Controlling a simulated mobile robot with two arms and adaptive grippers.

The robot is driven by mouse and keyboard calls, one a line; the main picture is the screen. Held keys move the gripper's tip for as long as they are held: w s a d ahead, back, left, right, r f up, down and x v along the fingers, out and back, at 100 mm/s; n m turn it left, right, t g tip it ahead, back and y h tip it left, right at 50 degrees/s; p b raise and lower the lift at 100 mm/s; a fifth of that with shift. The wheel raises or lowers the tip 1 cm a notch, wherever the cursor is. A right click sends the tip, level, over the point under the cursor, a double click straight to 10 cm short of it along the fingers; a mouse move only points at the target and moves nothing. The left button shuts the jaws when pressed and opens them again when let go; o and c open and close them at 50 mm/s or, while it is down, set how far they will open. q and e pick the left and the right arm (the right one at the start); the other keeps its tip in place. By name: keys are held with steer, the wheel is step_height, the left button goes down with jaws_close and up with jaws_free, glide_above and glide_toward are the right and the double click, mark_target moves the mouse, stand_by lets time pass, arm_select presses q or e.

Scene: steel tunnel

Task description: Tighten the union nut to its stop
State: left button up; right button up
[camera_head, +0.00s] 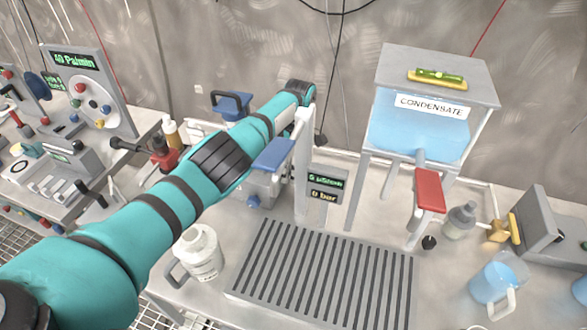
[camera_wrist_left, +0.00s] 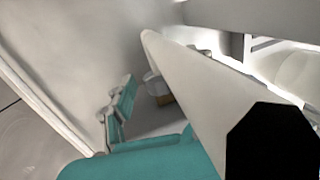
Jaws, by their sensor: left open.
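My left arm reaches from the lower left across the bench. Its dark wrist end and left gripper (camera_head: 300,91) are above a grey upright post (camera_head: 303,165); the fingers are mostly hidden and look empty. I cannot make out the union nut for sure in the head view. In the left wrist view, teal and dark parts sit at the left and bottom, and a long pale round bar crosses in front. A small white and brass-coloured piece (camera_wrist_left: 160,92) shows behind the bar; I cannot tell whether it is the nut. My right gripper is not in view.
A small display (camera_head: 326,188) reads 0 bar. A condensate tank (camera_head: 428,128) with a red handle (camera_head: 429,190) stands to the right. A slatted grate (camera_head: 325,275) lies in front, beside a white jug (camera_head: 198,253). A clear blue jug (camera_head: 497,279) stands at the right.

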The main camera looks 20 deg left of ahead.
arm_select(q)
steer(key=v, duration=0.7)
steer(key=shift+r, duration=0.2)
